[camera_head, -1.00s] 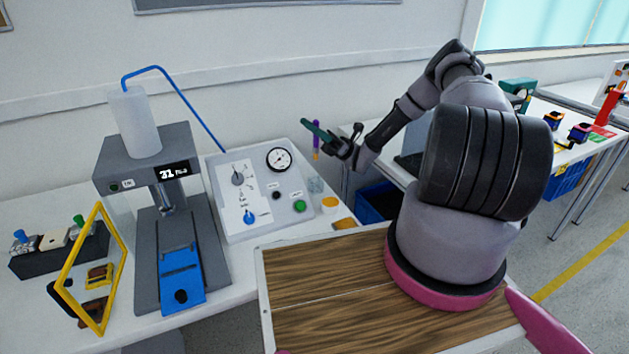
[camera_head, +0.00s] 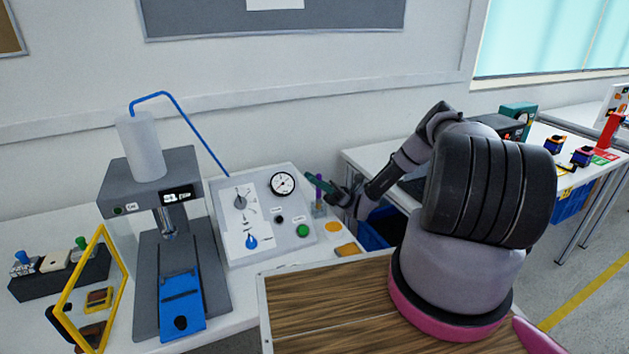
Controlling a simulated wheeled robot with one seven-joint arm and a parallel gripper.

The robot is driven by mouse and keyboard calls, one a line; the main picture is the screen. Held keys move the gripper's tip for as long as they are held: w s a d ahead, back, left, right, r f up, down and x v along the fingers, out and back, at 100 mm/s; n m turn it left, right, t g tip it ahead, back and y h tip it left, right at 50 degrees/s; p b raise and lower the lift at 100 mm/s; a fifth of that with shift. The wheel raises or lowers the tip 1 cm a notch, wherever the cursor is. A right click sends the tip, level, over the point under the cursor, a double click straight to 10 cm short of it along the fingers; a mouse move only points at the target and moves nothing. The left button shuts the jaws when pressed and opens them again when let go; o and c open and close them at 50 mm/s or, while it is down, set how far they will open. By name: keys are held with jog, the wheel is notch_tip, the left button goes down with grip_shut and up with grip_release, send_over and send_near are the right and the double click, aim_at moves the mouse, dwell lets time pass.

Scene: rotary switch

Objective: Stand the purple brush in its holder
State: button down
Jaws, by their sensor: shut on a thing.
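The purple brush (camera_head: 319,179) is upright in my gripper (camera_head: 320,190), at the right of the control panel. My gripper is shut on it, and its dark green finger crosses in front of part of the brush. The small clear holder (camera_head: 318,210) stands on the table directly below the gripper. The brush's lower end is at or just inside the holder's mouth; the picture is too small to tell how deep, or whether it touches the bottom.
The control panel (camera_head: 262,220) with knobs and a gauge stands close at left of the holder. An orange disc (camera_head: 347,249) lies in front. A grey press (camera_head: 160,190) and a yellow frame (camera_head: 68,290) are further left. A blue bin (camera_head: 375,232) sits at right, below table height.

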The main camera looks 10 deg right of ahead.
jog(key=shift+f, duration=0.3)
jog(key=shift+s+f, duration=0.1)
jog(key=shift+f, duration=0.15)
jog(key=c, duration=0.8)
grip_release()
jog(key=shift+f, duration=0.15)
jog(key=shift+r, duration=0.2)
